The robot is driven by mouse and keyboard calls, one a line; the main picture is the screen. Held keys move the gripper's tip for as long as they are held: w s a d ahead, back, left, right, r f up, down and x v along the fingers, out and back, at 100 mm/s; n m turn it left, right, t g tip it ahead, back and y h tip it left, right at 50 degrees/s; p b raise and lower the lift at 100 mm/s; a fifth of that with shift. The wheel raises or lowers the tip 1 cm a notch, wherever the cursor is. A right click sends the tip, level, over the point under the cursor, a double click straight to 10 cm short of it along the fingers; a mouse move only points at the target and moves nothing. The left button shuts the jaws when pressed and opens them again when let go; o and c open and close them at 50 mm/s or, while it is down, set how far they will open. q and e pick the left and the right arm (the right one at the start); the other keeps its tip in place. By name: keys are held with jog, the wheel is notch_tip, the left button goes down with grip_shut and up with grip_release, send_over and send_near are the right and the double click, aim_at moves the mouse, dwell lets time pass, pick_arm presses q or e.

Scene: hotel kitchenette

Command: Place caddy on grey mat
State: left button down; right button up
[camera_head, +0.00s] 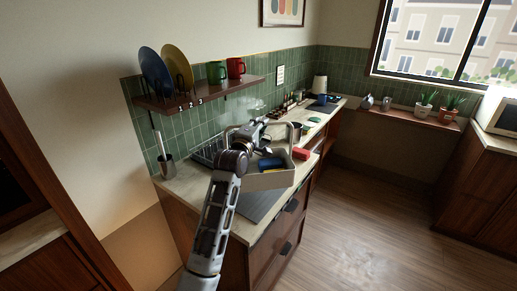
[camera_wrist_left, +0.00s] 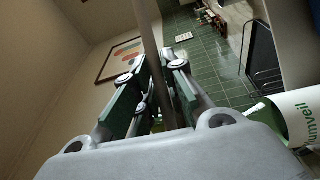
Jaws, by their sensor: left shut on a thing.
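The caddy (camera_head: 277,181) is a pale, open box with a raised handle, over the near part of the counter in the head view. It holds blue and yellow items. My left gripper (camera_head: 256,131) is shut on its handle, which shows as a bar (camera_wrist_left: 148,38) between the fingers in the left wrist view. The grey mat (camera_head: 256,207) lies on the counter under and in front of the caddy, which covers part of it. Whether the caddy's base touches the mat cannot be told. My right gripper is not in view.
A dish rack (camera_head: 208,152) stands behind the caddy, and a utensil holder (camera_head: 167,166) at the left end. A red item (camera_head: 301,154) is at the caddy's right. A wall shelf (camera_head: 205,95) with plates and mugs hangs above. A white-and-green container (camera_wrist_left: 298,115) shows in the wrist view.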

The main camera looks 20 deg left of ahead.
pick_arm(q)
jog(key=shift+f, duration=1.55)
jog(key=shift+f, duration=1.75)
jog(key=c, duration=1.8)
grip_release()
jog(key=shift+f, duration=0.2)
jog(key=shift+c, duration=0.2)
jog(key=o, duration=0.4)
jog(key=shift+s, duration=0.1)
jog(key=shift+c, duration=0.2)
jog(key=shift+s, duration=0.1)
